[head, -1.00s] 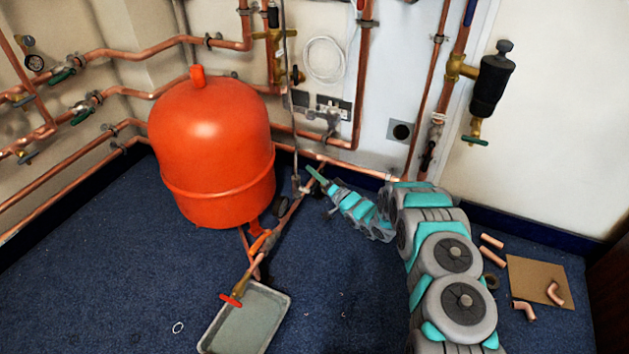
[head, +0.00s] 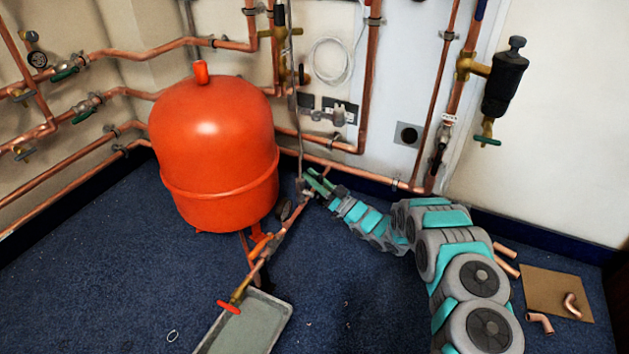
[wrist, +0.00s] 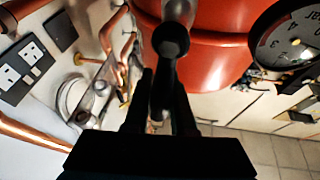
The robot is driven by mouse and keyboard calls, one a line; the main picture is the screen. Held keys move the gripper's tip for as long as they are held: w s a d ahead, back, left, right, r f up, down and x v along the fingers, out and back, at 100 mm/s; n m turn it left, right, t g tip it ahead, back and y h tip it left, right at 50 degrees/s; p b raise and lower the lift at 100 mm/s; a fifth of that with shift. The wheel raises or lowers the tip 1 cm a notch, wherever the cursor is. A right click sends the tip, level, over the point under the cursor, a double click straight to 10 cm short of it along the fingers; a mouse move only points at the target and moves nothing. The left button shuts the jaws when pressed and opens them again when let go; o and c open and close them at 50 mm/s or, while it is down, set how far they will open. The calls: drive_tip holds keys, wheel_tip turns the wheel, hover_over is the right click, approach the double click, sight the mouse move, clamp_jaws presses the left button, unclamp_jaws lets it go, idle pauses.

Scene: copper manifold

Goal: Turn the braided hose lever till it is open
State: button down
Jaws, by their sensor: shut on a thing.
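The grey braided hose (head: 291,110) hangs down the wall to the right of the orange tank and meets a small valve fitting (head: 302,188) on the low copper pipe. My gripper (head: 316,180) is at this fitting, its green fingers pointing up and left. In the wrist view my two dark fingers (wrist: 165,98) stand on either side of a dark lever (wrist: 163,85) and are shut on it. The lever runs up from between the fingers to a rounded dark part. In the head view the lever is too small and covered to read its angle.
The orange tank (head: 214,150) stands close left of my gripper. A copper branch with a red-handled valve (head: 229,306) runs over a grey tray (head: 255,328). A gauge (wrist: 290,40) is near in the wrist view. Loose copper pieces lie by cardboard (head: 550,290) at right.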

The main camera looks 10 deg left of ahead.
drive_tip(key=shift+s+a+n+g, duration=0.1)
drive_tip(key=shift+s+n+g, duration=0.1)
drive_tip(key=shift+n+g, duration=0.35)
drive_tip(key=shift+s+n+y+b, duration=0.1)
drive_tip(key=shift+n+y+b, duration=0.2)
drive_tip(key=shift+y, duration=0.1)
drive_tip(key=c, duration=0.8)
unclamp_jaws()
drive_tip(key=shift+t, duration=0.25)
drive_tip(key=shift+o, duration=0.2)
drive_tip(key=v, duration=0.7)
drive_tip(key=shift+s+d+p, duration=0.15)
drive_tip(key=shift+d+p, duration=0.2)
